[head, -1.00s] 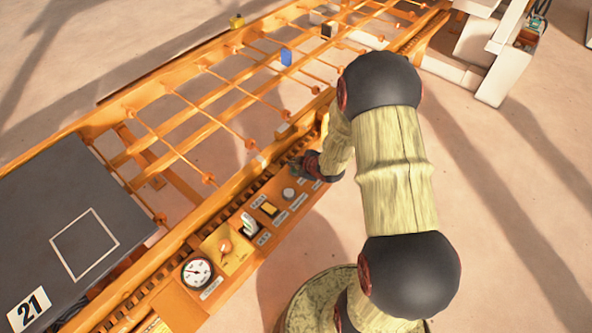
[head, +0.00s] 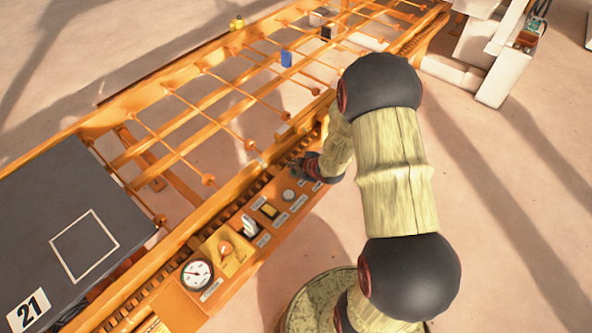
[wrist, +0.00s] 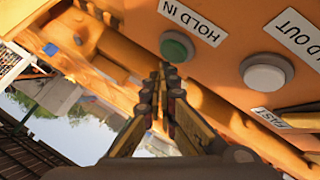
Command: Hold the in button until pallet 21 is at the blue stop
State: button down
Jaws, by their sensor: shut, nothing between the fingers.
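Pallet 21 (head: 110,205) is a dark plate with a white square outline and a "21" label, at the near left of the orange conveyor. The blue stop (head: 286,58) is a small blue block farther up the conveyor, well apart from the pallet. My gripper (wrist: 168,72) is shut and empty, its fingertips close to the green in button (wrist: 177,46) labelled "HOLD IN". I cannot tell whether they touch it. In the head view my gripper (head: 296,163) is over the panel, and my arm hides the in button.
The white button (wrist: 263,77), labelled "OUT", is right of the green one. The panel also carries a gauge (head: 196,273), an orange knob (head: 224,248) and switches. A yellow block (head: 236,23) and a black block (head: 327,32) are farther up the conveyor.

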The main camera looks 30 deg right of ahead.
aim_at(294, 171)
jog(key=shift+f, duration=0.15)
jog(key=shift+f+b, duration=0.3)
jog(key=shift+b, duration=0.05)
jog(key=shift+f+b, duration=0.4)
jog(key=shift+f, duration=0.1)
dwell(4.0)
jog(key=shift+r, duration=0.15)
dwell(1.2)
jog(key=shift+r+p, duration=0.75)
jog(key=shift+r, duration=0.05)
jog(key=shift+r+p, duration=2)
jog(key=shift+r, duration=0.5)
